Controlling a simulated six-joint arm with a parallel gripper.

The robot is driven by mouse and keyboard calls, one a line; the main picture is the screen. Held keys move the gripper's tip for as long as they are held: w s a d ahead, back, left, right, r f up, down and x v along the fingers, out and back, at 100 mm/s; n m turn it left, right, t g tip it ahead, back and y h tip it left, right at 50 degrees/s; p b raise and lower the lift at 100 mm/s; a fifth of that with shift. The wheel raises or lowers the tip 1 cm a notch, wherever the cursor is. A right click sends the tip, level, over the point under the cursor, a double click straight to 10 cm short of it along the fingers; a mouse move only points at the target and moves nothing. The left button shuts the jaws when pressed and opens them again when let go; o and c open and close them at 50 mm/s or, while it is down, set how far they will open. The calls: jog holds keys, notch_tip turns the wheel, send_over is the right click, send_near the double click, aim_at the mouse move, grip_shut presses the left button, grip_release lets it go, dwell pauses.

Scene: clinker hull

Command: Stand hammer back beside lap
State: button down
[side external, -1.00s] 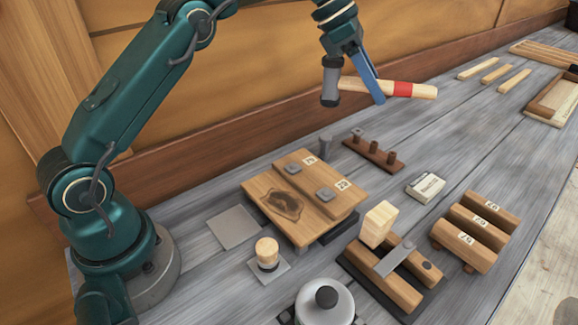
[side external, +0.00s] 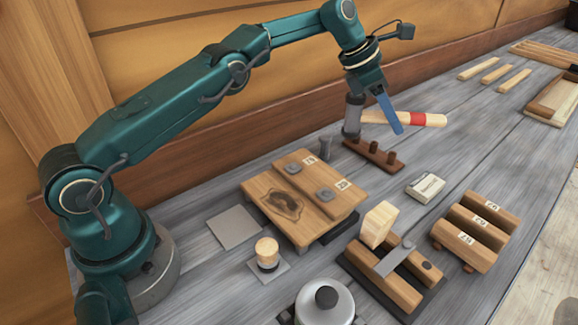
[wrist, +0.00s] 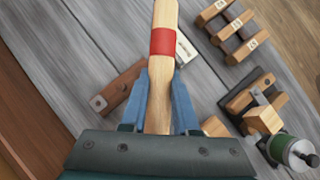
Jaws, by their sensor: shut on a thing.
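The hammer has a grey head (side external: 353,118) and a pale wooden handle with a red band (side external: 418,119). My gripper (side external: 394,122) is shut on the handle, between the head and the red band. In the wrist view the handle (wrist: 161,70) runs between the blue fingers (wrist: 161,95); the head is out of that view. The hammer is held roughly level, its head at the left, by the dark peg rack (side external: 374,153) in the side view; I cannot tell the height. The lap of overlapping boards (side external: 322,182) lies in front, left of the rack.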

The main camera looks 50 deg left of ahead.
jog(key=shift+s+d+f, duration=0.1)
jog(key=shift+d+f, duration=0.1)
jog(key=shift+f, duration=1.45)
jog(key=shift+s+d+f, duration=0.1)
jog(key=shift+d+f, duration=0.1)
jog(key=shift+f, duration=1.5)
jog(key=shift+d+f, duration=0.2)
jog(key=shift+f, duration=1.45)
jog(key=shift+f, duration=0.15)
jog(key=c, duration=0.7)
grip_release()
jog(key=shift+o, duration=0.2)
